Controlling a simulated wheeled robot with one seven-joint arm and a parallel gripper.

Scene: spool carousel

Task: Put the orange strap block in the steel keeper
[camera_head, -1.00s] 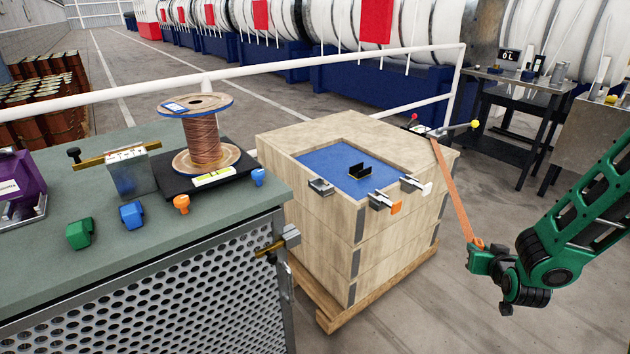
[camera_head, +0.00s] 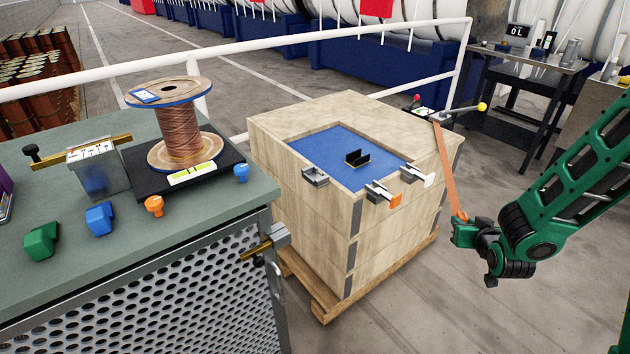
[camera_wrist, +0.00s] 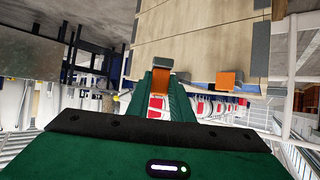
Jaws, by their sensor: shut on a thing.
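An orange strap (camera_head: 448,170) hangs from the crate's right top corner down to my gripper (camera_head: 460,226). My gripper is shut on the orange strap block at the strap's lower end, out in front of the crate's right side. The block (camera_wrist: 162,63) shows in the wrist view at the tip of the green fingers; in the head view the fingers mostly hide it. The steel keeper appears to be the small open grey holder (camera_head: 315,177) on the crate's front left top edge, well left of my gripper. It looks empty.
The wooden crate (camera_head: 300,215) has a blue recessed top with a small black bracket (camera_head: 357,158). Clamps with orange (camera_head: 395,200) and white (camera_head: 428,180) ends sit on its front edge. A bench (camera_head: 150,240) with a copper spool (camera_head: 178,125) stands left. Floor before the crate is clear.

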